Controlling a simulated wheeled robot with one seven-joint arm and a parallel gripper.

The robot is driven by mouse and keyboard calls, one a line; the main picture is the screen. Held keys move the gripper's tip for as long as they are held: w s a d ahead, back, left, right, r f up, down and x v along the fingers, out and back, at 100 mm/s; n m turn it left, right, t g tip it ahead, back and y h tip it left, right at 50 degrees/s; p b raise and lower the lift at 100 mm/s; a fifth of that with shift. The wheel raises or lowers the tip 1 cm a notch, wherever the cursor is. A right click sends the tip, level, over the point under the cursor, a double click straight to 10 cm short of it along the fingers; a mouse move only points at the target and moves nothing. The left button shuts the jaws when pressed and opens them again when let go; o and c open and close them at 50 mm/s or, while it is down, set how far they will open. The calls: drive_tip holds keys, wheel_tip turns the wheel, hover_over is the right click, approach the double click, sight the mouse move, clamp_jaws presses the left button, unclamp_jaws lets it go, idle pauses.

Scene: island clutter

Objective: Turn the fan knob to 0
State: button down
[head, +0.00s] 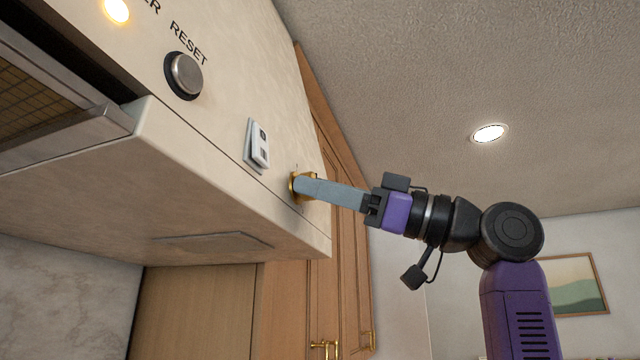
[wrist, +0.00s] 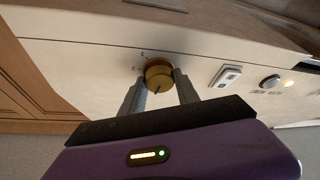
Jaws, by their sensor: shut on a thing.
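The fan knob (wrist: 158,73) is a round brass knob on the pale front face of the range hood, with a dark pointer line on its face and small marks on the panel beside it, too small to read. In the head view the knob (head: 296,185) shows only as a brass edge behind my fingers. My gripper (wrist: 160,84) is shut on the knob, one grey finger on each side. It also shows in the head view (head: 306,187), reaching in from the right.
A white rocker switch (head: 259,146), a round RESET button (head: 184,75) and a lit yellow lamp (head: 116,10) sit along the same hood face (head: 225,110). Wooden cabinets (head: 325,230) with brass handles stand behind the hood. The space right of the hood holds my arm.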

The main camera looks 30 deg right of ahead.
drive_tip(key=shift+n+g+p, duration=0.3)
drive_tip(key=shift+n+g, duration=0.4)
drive_tip(key=shift+n, duration=0.7)
drive_tip(key=c, duration=0.9)
unclamp_jaws()
drive_tip(key=shift+d, duration=0.1)
drive_tip(key=b+v, duration=0.3)
drive_tip(key=v, duration=0.4)
drive_tip(key=shift+d+f, duration=0.2)
drive_tip(key=shift+d, duration=0.1)
drive_tip(key=shift+s, duration=0.15)
